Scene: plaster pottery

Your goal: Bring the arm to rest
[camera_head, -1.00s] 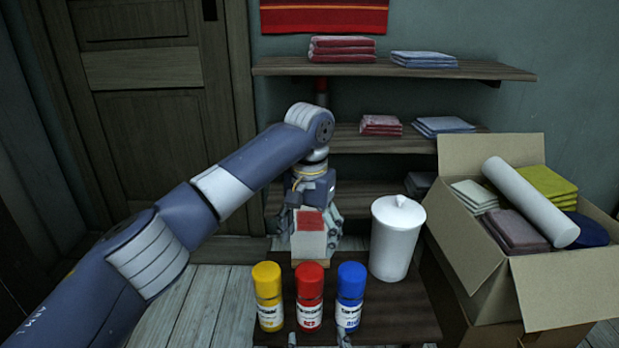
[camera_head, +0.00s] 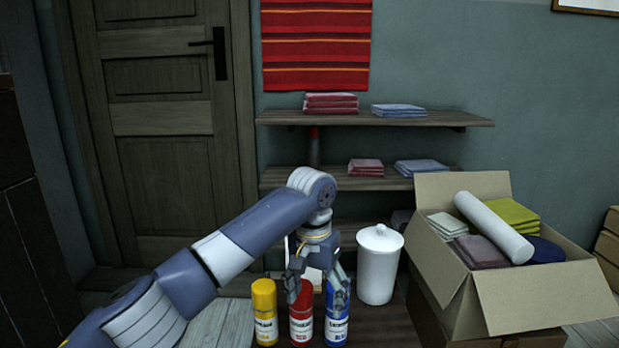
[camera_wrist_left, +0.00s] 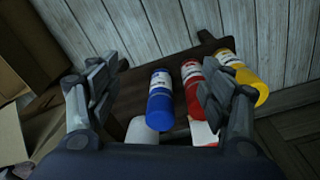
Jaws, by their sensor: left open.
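My left arm comes in from the left in the head view. Its gripper (camera_head: 316,288) is open and empty, fingers pointing down, over or just behind the red bottle (camera_head: 301,318) and the blue bottle (camera_head: 337,318). In the left wrist view the open gripper (camera_wrist_left: 160,88) has the blue bottle (camera_wrist_left: 160,98) between its fingers in the picture, with no contact visible. A white block with a red top is partly hidden behind a finger there (camera_wrist_left: 203,133). My right gripper is not in view.
A yellow bottle (camera_head: 264,312) stands left of the red one on a low dark table (camera_head: 375,328). A white lidded jar (camera_head: 379,268) stands behind right. A cardboard box (camera_head: 515,300) of folded cloths and a white roll is at right. Shelves (camera_head: 450,118) hold folded cloths.

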